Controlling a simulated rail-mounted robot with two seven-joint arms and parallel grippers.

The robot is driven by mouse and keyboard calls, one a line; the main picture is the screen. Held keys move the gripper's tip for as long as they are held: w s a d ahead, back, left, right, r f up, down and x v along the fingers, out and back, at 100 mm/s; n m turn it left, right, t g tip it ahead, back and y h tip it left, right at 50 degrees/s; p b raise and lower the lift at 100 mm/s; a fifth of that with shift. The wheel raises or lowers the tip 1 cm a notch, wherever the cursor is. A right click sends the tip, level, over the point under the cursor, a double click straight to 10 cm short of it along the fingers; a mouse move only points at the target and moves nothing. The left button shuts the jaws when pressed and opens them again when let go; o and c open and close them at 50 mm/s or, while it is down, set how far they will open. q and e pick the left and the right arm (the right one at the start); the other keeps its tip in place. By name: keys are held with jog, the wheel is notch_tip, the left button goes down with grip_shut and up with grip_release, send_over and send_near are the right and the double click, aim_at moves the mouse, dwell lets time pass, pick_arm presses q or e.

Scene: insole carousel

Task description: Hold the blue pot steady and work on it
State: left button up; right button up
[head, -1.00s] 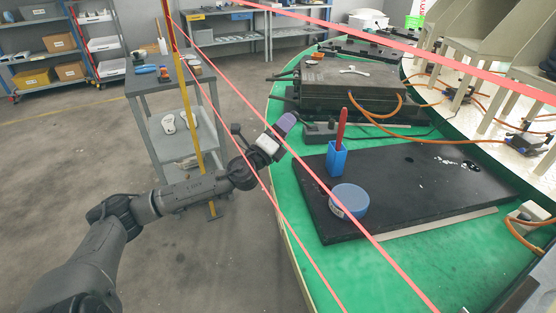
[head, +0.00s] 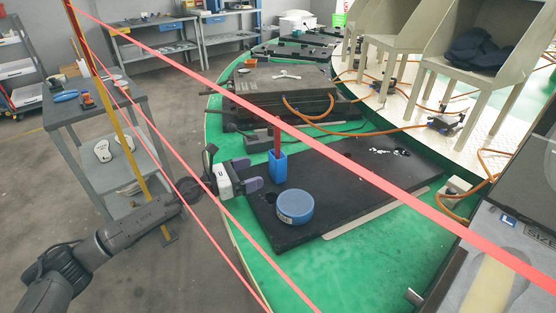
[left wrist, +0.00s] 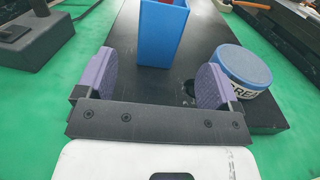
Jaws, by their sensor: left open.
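A blue square holder (head: 278,170) stands upright on a black board (head: 350,190), with a red stick (head: 277,135) in it. In the left wrist view the blue holder (left wrist: 163,35) is straight ahead, between the lines of the fingers. A round pot (head: 295,208) with a blue lid and lettering on its side sits nearer on the board; it also shows at right in the left wrist view (left wrist: 245,78). My left gripper (head: 251,176) is open, with purple pads, just left of the blue holder and apart from it. Nothing is between its fingers. My right gripper is out of view.
The board lies on a green table (head: 300,265). A black machine (head: 270,85) with orange cables stands behind. A grey trolley (head: 90,115) is at left. Red lines cross the head view. A machine panel (head: 510,240) is at lower right.

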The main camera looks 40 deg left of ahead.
aim_at(272, 165)
pick_arm(q)
jog(key=p+x, duration=0.1)
jog(key=x, duration=0.7)
jog(key=shift+w+d+p, duration=0.1)
jog(key=shift+p, duration=0.3)
jog(key=shift+x, duration=1.2)
jog(key=c, duration=0.9)
jog(key=shift+c, duration=0.5)
jog(key=o, duration=0.7)
jog(key=shift+c, duration=0.5)
